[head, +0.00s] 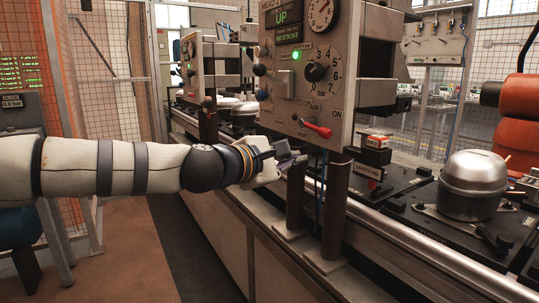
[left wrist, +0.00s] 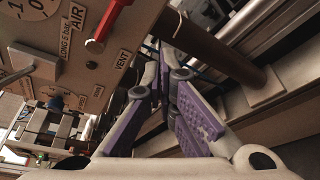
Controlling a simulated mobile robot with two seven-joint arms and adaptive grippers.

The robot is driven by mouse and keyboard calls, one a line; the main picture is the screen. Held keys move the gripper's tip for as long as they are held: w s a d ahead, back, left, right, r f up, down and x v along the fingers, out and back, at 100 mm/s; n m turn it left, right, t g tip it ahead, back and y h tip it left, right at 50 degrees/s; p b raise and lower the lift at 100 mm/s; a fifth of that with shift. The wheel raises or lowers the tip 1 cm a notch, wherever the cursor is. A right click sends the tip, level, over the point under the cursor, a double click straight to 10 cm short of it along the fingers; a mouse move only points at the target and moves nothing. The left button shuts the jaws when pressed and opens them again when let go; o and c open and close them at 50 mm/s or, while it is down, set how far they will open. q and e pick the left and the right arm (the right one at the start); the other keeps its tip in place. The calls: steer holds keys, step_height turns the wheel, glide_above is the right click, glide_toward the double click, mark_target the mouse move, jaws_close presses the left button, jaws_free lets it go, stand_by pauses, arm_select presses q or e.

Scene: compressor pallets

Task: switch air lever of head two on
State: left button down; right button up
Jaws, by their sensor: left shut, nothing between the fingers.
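The near control panel (head: 325,75) carries a red lever (head: 318,130) low on its face, below the AIR label and close to an ON label. In the head view its handle points right and slightly down. The lever also shows in the left wrist view (left wrist: 104,27), with AIR and VENT labels near it. The panel's head number is not readable. My left gripper (head: 291,158) is below and a little left of the lever, apart from it. Its purple-padded fingers (left wrist: 166,58) are together and empty. My right gripper is not in view.
A second control panel (head: 205,68) stands farther back at left. Dark posts (head: 335,205) carry the near panel, just right of my gripper. A silver compressor dome (head: 473,185) sits on a black pallet at right. The floor (head: 130,255) at left is open.

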arm_select(q)
steer(key=s+a+r, duration=0.3)
steer(key=s+a, duration=0.1)
steer(key=a, duration=0.1)
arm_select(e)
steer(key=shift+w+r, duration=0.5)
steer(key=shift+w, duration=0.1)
